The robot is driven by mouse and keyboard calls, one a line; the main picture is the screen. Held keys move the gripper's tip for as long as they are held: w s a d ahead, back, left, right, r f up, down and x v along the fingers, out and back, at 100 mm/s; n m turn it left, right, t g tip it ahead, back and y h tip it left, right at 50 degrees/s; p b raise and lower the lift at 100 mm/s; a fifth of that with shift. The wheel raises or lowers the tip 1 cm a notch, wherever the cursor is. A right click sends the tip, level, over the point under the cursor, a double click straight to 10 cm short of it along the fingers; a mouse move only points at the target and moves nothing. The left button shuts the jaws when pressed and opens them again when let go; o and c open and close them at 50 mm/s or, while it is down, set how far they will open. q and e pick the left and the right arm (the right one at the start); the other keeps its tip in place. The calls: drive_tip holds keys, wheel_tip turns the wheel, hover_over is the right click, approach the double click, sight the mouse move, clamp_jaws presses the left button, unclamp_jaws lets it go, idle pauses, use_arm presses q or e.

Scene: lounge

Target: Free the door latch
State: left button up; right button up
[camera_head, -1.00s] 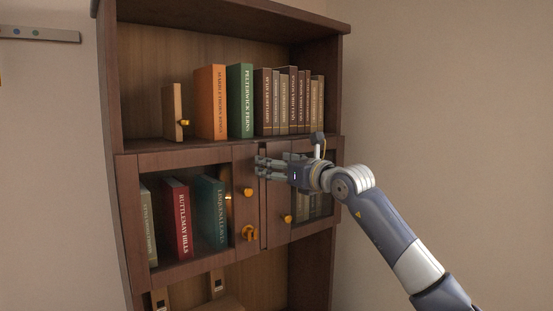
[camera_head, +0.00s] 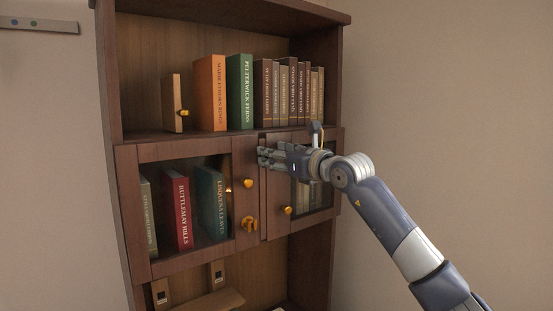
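The bookcase has a left glazed door (camera_head: 166,268) and a right glazed door (camera_head: 276,224) meeting near the middle. A brass knob (camera_head: 249,184) and a larger brass latch piece (camera_head: 249,224) sit on the left door's right stile. Another brass knob (camera_head: 287,210) is on the right door. My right gripper (camera_head: 262,157) reaches in from the right, its fingers at the upper part of the seam between the doors. Whether the fingers touch the wood, and how far they are spread, cannot be told. My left gripper is not in view.
Books stand on the upper shelf, including an orange book (camera_head: 210,93) and a green book (camera_head: 240,92). A wooden bookend (camera_head: 172,103) with a brass knob is left of them. Behind the left door's glass are a red book (camera_head: 177,208) and a teal book (camera_head: 211,203). The lower shelf holds wooden pieces (camera_head: 217,274).

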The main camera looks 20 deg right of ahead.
drive_tip(key=shift+s+a+r+n+b, duration=0.3)
drive_tip(key=shift+n+b, duration=0.65)
drive_tip(key=shift+n, duration=1.9)
drive_tip(key=shift+a+r+n+b, duration=0.1)
drive_tip(key=shift+a+n+b, duration=0.6)
drive_tip(key=shift+n, duration=2.1)
drive_tip(key=shift+s+a+r+n+b, duration=0.2)
drive_tip(key=shift+n+b, duration=0.95)
drive_tip(key=shift+n, duration=1.7)
drive_tip(key=o, duration=1.1)
drive_tip(key=shift+w, duration=0.1)
drive_tip(key=shift+c, duration=0.2)
drive_tip(key=v, duration=1.2)
